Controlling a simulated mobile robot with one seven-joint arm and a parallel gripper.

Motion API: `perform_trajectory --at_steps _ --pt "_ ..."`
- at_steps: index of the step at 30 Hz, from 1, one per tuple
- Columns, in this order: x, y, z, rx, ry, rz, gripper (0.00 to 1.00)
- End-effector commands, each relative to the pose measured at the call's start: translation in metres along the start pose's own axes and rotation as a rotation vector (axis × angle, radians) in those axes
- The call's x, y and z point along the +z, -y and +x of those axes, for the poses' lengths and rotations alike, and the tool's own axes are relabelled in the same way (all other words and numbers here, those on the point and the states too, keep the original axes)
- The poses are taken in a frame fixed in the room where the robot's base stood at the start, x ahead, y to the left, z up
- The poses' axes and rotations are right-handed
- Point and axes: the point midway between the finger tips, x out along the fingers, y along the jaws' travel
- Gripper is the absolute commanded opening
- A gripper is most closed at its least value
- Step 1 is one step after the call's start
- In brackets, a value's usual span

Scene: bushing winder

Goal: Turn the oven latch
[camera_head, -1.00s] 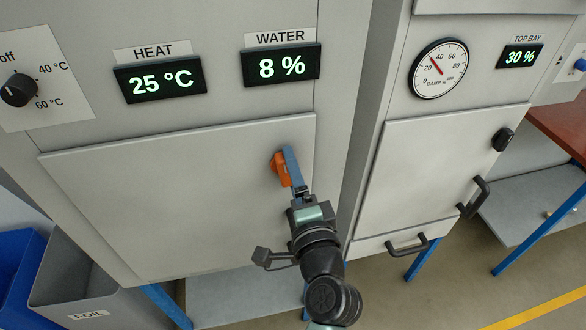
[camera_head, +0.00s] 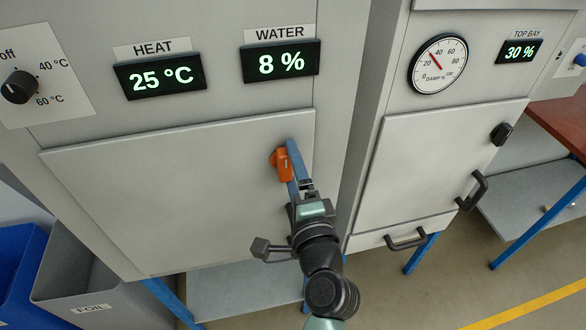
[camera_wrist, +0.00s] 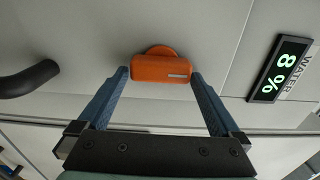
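The orange oven latch (camera_head: 281,163) sits near the upper right corner of the left cabinet's grey door (camera_head: 170,200). Its long side runs roughly up and down in the head view. In the wrist view the latch (camera_wrist: 161,69) lies crosswise in front of its round orange base, between my two blue fingertips. My gripper (camera_wrist: 161,76) is open, one finger by each end of the latch. In the head view my gripper (camera_head: 294,160) overlaps the latch's right side and the door behind.
A black handle (camera_wrist: 28,79) stands out at the left of the wrist view. The WATER display (camera_head: 281,63) is above the latch. The right cabinet has a black knob (camera_head: 502,133) and a handle (camera_head: 473,190). Grey (camera_head: 95,295) and blue (camera_head: 20,280) bins stand lower left.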

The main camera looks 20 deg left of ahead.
Motion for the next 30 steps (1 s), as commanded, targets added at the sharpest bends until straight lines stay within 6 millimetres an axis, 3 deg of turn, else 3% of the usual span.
perform_trajectory --at_steps 7,11,24,30 --pt "0.000 -0.001 -0.003 0.001 -0.001 -0.002 1.00" --pt "-0.001 -0.003 -0.015 0.001 -0.002 -0.002 1.00" --pt "-0.001 -0.004 -0.103 0.001 -0.004 -0.001 1.00" --pt "0.000 -0.002 -0.126 0.001 -0.001 -0.001 1.00"
